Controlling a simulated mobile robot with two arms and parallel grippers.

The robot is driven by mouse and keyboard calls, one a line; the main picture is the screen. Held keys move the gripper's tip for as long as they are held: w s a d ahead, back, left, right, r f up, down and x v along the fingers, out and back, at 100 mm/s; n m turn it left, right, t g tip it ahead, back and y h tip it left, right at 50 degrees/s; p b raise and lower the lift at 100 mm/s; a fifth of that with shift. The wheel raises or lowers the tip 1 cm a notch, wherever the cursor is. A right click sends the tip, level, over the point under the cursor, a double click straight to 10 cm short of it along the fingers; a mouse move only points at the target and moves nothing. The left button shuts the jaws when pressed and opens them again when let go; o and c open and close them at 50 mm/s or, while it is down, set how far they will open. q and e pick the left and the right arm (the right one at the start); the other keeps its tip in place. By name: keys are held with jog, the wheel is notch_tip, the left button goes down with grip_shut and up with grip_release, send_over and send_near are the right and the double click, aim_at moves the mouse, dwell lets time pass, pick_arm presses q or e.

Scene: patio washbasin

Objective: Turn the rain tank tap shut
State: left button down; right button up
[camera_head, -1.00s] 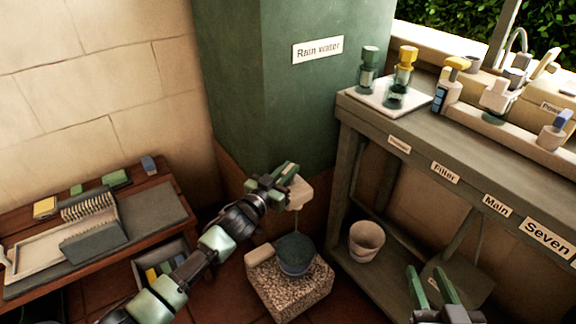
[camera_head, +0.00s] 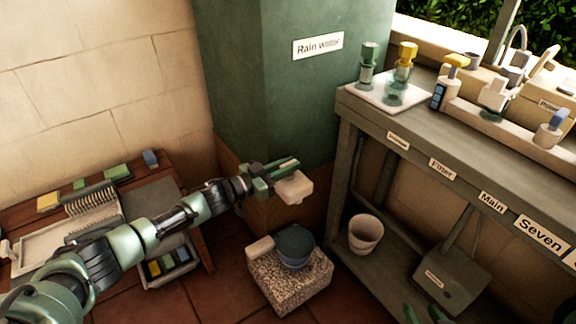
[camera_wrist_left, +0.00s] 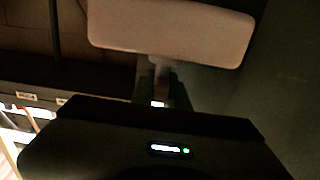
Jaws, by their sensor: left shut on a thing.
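The green rain tank (camera_head: 290,95) stands at the centre back, labelled "Rain water". Its cream tap (camera_head: 295,189) sticks out low on the front. My left gripper (camera_head: 284,170) reaches in from the left and is shut on the tap's handle, which its fingers mostly hide. In the left wrist view the cream tap body (camera_wrist_left: 170,32) fills the top. No water stream shows below the tap. A dark bucket (camera_head: 296,248) stands under it on a speckled stone block (camera_head: 290,285). My right gripper (camera_head: 424,314) shows only its fingertips at the bottom edge, apart and empty.
A grey bench (camera_head: 440,150) with labels, taps and a white tray (camera_head: 385,98) runs along the right. A white pot (camera_head: 365,234) stands on its lower shelf. A wooden table (camera_head: 185,205) with brushes and sponges is at left, partly behind my left arm.

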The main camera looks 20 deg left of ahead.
pick_arm(q)
jog(key=shift+w+r, duration=0.1)
jog(key=shift+r, duration=0.1)
jog(key=c, duration=1.7)
grip_release()
jog(key=o, duration=0.3)
jog(key=shift+d+f, duration=0.1)
jog(key=shift+f, duration=0.05)
pick_arm(e)
jog(key=shift+w, duration=0.1)
